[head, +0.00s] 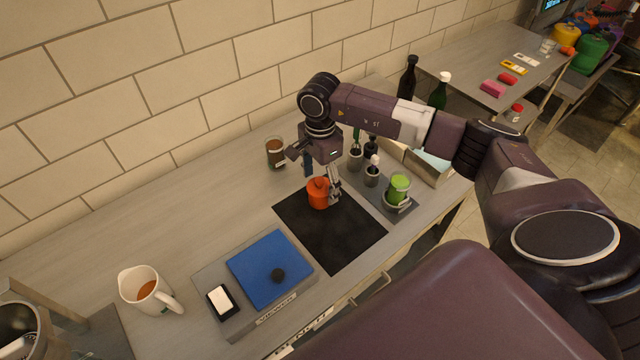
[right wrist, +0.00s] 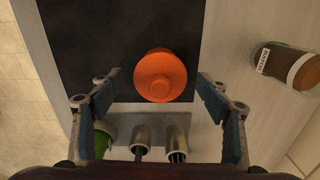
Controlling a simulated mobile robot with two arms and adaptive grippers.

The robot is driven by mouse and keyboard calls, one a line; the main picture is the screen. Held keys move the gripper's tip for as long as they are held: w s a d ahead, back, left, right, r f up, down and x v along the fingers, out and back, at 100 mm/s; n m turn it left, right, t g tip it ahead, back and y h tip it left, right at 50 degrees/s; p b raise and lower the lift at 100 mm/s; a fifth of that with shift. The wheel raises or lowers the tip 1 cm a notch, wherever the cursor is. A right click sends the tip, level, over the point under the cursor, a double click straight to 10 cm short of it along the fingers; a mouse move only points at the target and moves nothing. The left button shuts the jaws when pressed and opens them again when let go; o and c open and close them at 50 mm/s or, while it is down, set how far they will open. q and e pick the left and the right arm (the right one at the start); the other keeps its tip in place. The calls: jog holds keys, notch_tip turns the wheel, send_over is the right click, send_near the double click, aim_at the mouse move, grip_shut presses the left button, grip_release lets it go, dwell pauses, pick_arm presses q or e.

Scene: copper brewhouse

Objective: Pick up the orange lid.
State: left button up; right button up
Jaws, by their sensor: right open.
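The orange lid (head: 318,194) is round with a raised knob and sits on the black mat (head: 345,240), near its far edge. In the right wrist view the lid (right wrist: 160,76) lies between the two fingers, ahead of the tips and apart from both. My right gripper (head: 323,182) is open and points down over the lid; one finger partly overlaps it in the head view. In the right wrist view the gripper (right wrist: 158,88) holds nothing. My left gripper is not in view.
Metal cups and a green item (head: 399,186) stand on a grey tray right of the mat. A brown jar (head: 275,152) stands behind left. A white pitcher (head: 140,284) stands farther left.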

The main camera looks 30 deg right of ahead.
jog(key=shift+c, duration=0.9)
jog(key=c, duration=1)
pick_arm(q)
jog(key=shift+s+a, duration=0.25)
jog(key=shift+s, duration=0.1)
pick_arm(e)
jog(key=shift+c, duration=0.5)
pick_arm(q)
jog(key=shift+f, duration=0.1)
pick_arm(e)
jog(key=shift+r, duration=0.15)
